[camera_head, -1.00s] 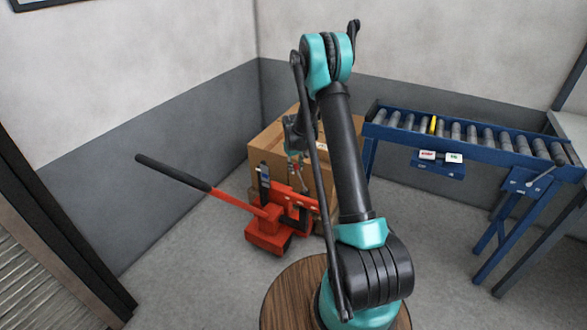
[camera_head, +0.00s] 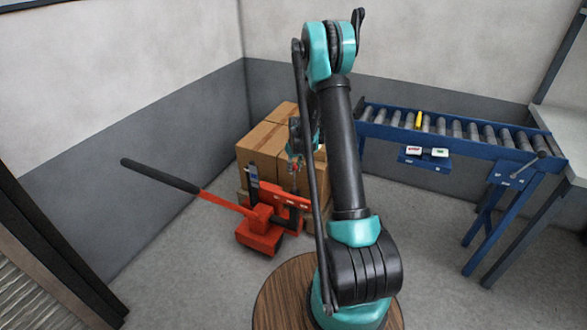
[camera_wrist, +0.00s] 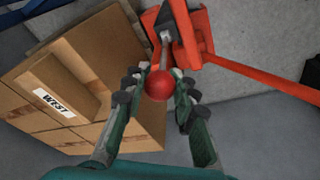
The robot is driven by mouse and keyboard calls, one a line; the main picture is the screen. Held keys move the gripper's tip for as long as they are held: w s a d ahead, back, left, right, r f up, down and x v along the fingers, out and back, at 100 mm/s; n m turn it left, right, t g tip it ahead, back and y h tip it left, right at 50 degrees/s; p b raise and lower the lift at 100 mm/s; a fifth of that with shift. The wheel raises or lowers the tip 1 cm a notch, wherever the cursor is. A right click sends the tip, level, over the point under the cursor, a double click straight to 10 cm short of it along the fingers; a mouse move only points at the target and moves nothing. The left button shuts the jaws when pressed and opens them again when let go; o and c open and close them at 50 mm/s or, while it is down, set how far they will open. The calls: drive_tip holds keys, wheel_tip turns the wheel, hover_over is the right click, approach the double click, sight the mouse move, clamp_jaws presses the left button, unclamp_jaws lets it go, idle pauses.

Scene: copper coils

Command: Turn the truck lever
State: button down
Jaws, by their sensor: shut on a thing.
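The red truck (camera_head: 262,232) stands on the floor in front of stacked boxes, with its long black-ended handle (camera_head: 165,178) pointing up to the left. In the wrist view, the truck (camera_wrist: 188,30) is at the top, and its lever is a thin grey rod ending in a red ball knob (camera_wrist: 159,85). My gripper (camera_wrist: 157,92) has its fingers on both sides of the knob and is shut on it. In the head view, my gripper (camera_head: 293,165) is small and partly hidden by my arm, near the boxes above the truck.
Cardboard boxes (camera_head: 262,148) are stacked behind the truck; one has a "WEST" label in the wrist view (camera_wrist: 54,103). A blue roller conveyor (camera_head: 460,143) stands at the right with a small button box (camera_head: 428,156). Clear grey floor lies left of the truck.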

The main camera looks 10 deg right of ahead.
drive_tip(key=c, duration=1.2)
unclamp_jaws()
drive_tip(key=v, duration=1.2)
drive_tip(key=shift+r, duration=0.1)
drive_tip(key=s+a+r+m, duration=0.1)
drive_tip(key=s+r, duration=0.3)
drive_tip(key=s, duration=0.5)
drive_tip(key=s+r+m, duration=0.1)
drive_tip(key=s+r, duration=0.2)
drive_tip(key=s, duration=0.6)
drive_tip(key=shift+m+t, duration=0.8)
drive_tip(key=shift+m, duration=0.1)
drive_tip(key=s, duration=0.5)
drive_tip(key=s+f, duration=0.1)
drive_tip(key=s, duration=0.5)
drive_tip(key=s+f, duration=0.1)
drive_tip(key=s, duration=0.5)
drive_tip(key=shift+a+f, duration=0.15)
